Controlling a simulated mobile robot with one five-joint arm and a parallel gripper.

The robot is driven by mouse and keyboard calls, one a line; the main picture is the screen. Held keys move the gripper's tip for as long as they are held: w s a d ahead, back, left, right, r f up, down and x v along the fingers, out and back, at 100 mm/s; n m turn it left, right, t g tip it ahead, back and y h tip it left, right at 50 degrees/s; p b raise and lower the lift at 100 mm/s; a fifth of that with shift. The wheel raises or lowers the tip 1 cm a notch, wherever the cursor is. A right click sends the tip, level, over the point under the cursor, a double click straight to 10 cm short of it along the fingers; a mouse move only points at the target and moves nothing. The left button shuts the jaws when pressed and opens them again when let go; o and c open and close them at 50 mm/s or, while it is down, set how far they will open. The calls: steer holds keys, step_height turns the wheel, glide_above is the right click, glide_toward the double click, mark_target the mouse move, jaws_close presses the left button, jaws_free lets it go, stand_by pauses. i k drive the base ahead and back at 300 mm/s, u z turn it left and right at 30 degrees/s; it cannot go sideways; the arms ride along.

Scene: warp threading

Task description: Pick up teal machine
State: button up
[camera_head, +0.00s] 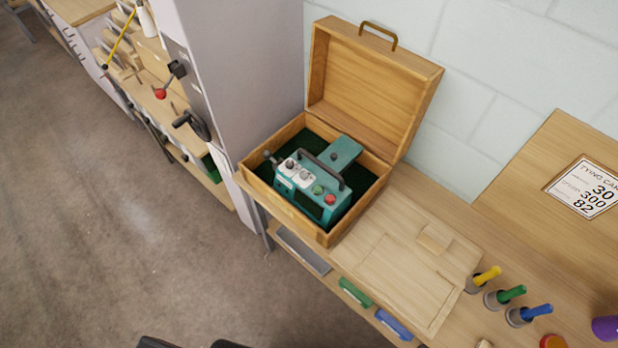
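The teal machine (314,189) sits inside an open wooden case on the bench, in the middle of the head view. My gripper cannot be made out. Only dark shapes show at the bottom edge, well apart from the machine, and I cannot tell what they are.
A pale wooden board (398,270) lies right of the case. Yellow, green and blue handled tools (508,296) stand beyond it. A grey cabinet side (248,75) rises close on the case's left. Open floor (130,240) fills the lower left.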

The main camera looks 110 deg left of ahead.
mark_target(300, 193)
steer(key=u, duration=5.3)
steer(key=i, duration=0.1)
steer(key=z, duration=2.2)
steer(key=k, duration=0.25)
steer(key=u, duration=1.95)
steer(key=k, duration=0.6)
steer(key=z, duration=0.3)
steer(key=i, duration=1.65)
steer(key=u, duration=0.25)
